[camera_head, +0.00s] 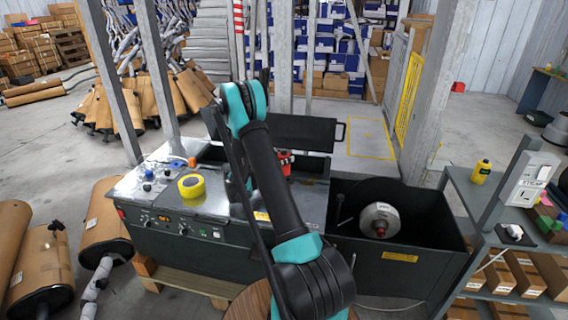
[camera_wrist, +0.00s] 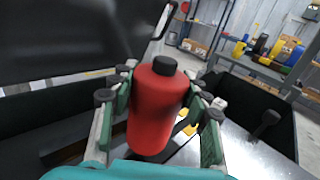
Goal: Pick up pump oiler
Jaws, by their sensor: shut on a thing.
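The pump oiler, a red cylindrical body with a black cap (camera_wrist: 155,115), stands roughly upright between the fingers of my gripper (camera_wrist: 163,98) in the wrist view. The green-padded fingers close on it from both sides. In the head view only a small red part of the oiler (camera_head: 284,162) shows past my arm, above the dark machine bench. My arm covers most of my gripper there.
A yellow tape roll (camera_head: 191,186) lies on the metal bench top (camera_head: 150,188). An open black bin (camera_head: 440,225) holds a round metal part (camera_head: 379,219). A raised dark lid (camera_head: 300,131) stands behind the oiler. A shelf with a yellow bottle (camera_head: 481,172) is at right.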

